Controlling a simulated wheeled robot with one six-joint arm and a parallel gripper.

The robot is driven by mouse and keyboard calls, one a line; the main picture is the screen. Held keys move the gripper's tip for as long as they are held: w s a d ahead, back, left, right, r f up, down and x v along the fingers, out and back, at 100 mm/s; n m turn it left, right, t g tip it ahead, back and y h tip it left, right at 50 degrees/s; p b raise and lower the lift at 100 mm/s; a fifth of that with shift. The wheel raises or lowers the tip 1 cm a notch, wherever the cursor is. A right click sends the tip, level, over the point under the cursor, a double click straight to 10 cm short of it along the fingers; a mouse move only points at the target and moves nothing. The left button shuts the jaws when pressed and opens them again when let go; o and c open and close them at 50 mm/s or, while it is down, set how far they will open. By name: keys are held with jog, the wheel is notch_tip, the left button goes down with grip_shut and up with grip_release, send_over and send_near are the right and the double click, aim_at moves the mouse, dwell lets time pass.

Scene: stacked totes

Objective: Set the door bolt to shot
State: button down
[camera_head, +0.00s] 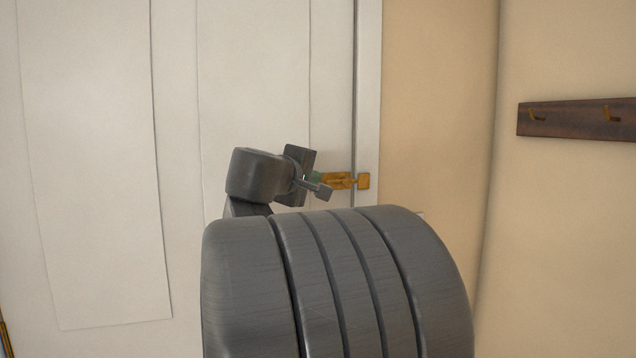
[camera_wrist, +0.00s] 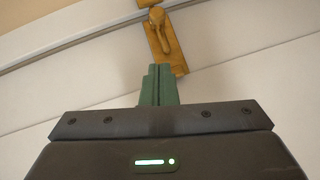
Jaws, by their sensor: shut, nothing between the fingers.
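The brass door bolt (camera_head: 339,181) is mounted near the right edge of the white door, with a brass keeper (camera_head: 363,181) on the frame beside it. In the wrist view the bolt (camera_wrist: 170,54) is a tilted plate with a rounded handle, and the keeper (camera_wrist: 148,2) is cut off at the top edge. I cannot tell whether the rod enters the keeper. My gripper (camera_head: 316,177) is just left of the bolt, partly hidden by my wrist. Its green fingers (camera_wrist: 159,72) are shut and empty at the plate's near end; contact is unclear.
The white panelled door (camera_head: 95,160) fills the left, with its frame (camera_head: 367,90) to the right of the bolt. A dark rack with brass hooks (camera_head: 575,119) hangs on the beige wall (camera_head: 560,240). My arm covers the lower middle.

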jog(key=b+v, duration=0.1)
jog(key=v, duration=0.6)
jog(key=shift+s, duration=0.35)
jog(key=shift+d+r, duration=0.1)
